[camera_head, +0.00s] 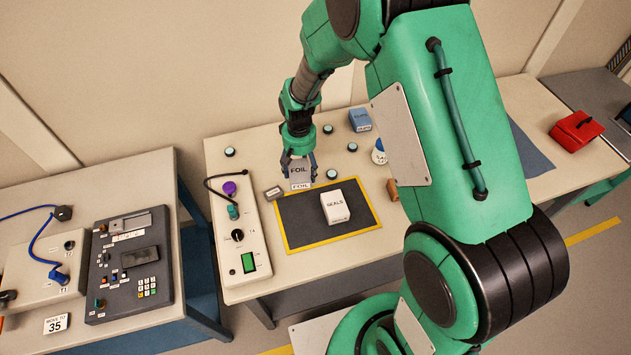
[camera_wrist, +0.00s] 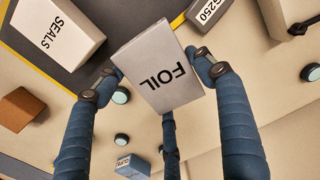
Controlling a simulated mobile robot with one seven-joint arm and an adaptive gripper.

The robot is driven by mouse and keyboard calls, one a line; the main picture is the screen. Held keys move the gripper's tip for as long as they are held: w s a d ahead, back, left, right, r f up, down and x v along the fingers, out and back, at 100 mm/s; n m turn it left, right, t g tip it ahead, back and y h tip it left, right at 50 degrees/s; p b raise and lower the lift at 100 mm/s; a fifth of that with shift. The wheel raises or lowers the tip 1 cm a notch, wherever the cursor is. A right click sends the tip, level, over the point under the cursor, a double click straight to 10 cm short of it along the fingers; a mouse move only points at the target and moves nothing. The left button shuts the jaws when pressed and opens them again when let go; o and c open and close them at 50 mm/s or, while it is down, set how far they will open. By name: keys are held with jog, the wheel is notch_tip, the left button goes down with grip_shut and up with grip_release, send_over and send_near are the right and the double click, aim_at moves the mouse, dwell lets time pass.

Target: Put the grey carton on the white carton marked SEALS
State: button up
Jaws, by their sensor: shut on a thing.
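The grey carton marked FOIL (camera_head: 300,172) is held between the fingers of my gripper (camera_head: 299,163), near the far edge of the dark mat. In the wrist view the grey carton (camera_wrist: 162,68) sits between the fingers of my gripper (camera_wrist: 160,75), its FOIL face toward the camera. The white carton marked SEALS (camera_head: 335,206) lies on the mat, in front and to the right of the grey carton, with nothing on top. It also shows at the upper left of the wrist view (camera_wrist: 58,32). I cannot tell how high the grey carton is held.
The dark mat with yellow border (camera_head: 300,233) lies on the bench. A small grey block (camera_head: 273,193) stands at its left corner, beside a control box (camera_head: 240,240). A blue carton (camera_head: 360,120), a brown block (camera_head: 393,190) and several round teal-topped pieces stand around. The mat's front left is clear.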

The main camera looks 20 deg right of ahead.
jog(key=shift+s+d+r, duration=0.25)
jog(key=shift+s+r, duration=0.05)
jog(key=shift+s, duration=0.2)
jog(key=shift+n, duration=0.5)
jog(key=s+d+r, duration=0.1)
jog(key=s, duration=0.3)
jog(key=s+d+r, duration=0.1)
jog(key=s+d, duration=0.1)
jog(key=s, duration=0.3)
jog(key=s+d+r, duration=0.1)
jog(key=s+r, duration=0.1)
jog(key=s, duration=0.2)
jog(key=shift+s+d+p, duration=0.2)
jog(key=shift+s+p, duration=0.2)
jog(key=s+d+n, duration=0.1)
jog(key=s+d, duration=0.1)
jog(key=s, duration=1.2)
jog(key=shift+d+r+p, duration=0.15)
jog(key=shift+r+p, duration=0.15)
jog(key=shift+p, duration=0.05)
jog(key=b, duration=0.3)
send_over(336, 201)
jog(key=shift+w+d+f, duration=0.1)
jog(key=shift+f, duration=0.65)
jog(key=shift+f, duration=0.1)
jog(key=shift+f+b, duration=0.45)
jog(key=shift+f, duration=1.25)
jog(key=shift+f, duration=0.15)
